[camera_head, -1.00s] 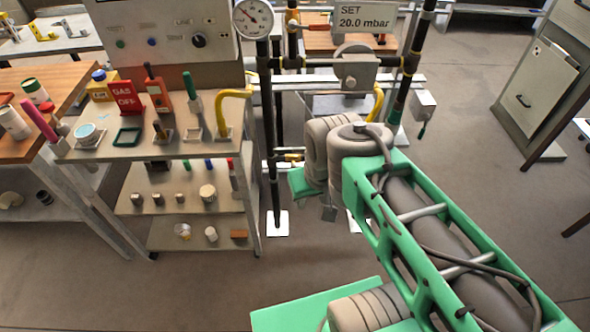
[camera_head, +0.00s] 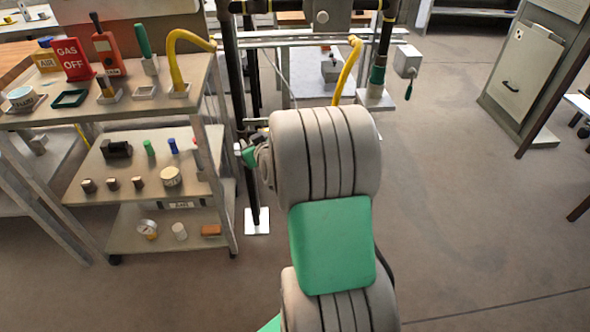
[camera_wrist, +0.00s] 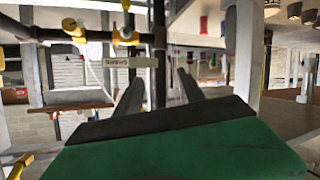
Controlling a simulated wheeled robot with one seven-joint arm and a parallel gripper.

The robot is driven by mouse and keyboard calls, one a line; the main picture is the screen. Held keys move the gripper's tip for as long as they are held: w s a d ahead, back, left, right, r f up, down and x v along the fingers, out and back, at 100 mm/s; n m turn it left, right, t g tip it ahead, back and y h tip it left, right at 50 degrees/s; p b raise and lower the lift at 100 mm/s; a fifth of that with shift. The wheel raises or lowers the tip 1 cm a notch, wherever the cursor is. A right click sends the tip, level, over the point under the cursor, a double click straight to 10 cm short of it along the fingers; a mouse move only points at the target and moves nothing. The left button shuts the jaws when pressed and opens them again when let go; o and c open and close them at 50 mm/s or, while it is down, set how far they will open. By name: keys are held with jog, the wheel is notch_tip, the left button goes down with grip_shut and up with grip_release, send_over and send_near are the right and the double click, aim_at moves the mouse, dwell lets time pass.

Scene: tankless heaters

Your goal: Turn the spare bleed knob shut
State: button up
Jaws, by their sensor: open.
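My gripper (camera_wrist: 160,76) is open in the wrist view, its two dark fingers apart with nothing held between them. A dark upright pipe (camera_wrist: 159,50) shows beyond the gap. Brass-yellow fittings (camera_wrist: 126,37) sit on the pipework just left of it, with a small pale lettered tag (camera_wrist: 130,62) that looks upside down. I cannot tell which fitting is the spare bleed knob. In the head view my arm hides most of the gripper; a bit of green (camera_head: 247,156) shows beside the black pipe (camera_head: 238,95), near its lower fitting.
A cart (camera_head: 95,193) with several small parts stands left of the pipes. It carries a red GAS OFF sign (camera_head: 72,58) and a yellow hose (camera_head: 176,65). Another yellow hose (camera_head: 347,68) hangs behind my arm.

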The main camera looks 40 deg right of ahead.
jog(key=s+d+f+m+t+h+b, duration=0.1)
jog(key=s+d+f+h+b, duration=0.15)
jog(key=d+f, duration=0.4)
jog(key=s+d+f+m+t+h+b, duration=0.1)
jog(key=s+d+f+m+h+b, duration=0.15)
jog(key=d+f+h, duration=0.4)
jog(key=w+d+y, duration=0.1)
jog(key=w, duration=0.1)
jog(key=w+d+r+y+b, duration=0.1)
jog(key=w+d, duration=0.1)
jog(key=w+d+n+y+b, duration=0.1)
jog(key=w, duration=0.1)
jog(key=shift+d+r, duration=0.4)
jog(key=shift+w+d+r, duration=0.15)
jog(key=shift+w+d, duration=0.1)
jog(key=shift+w, duration=0.1)
grip_shut()
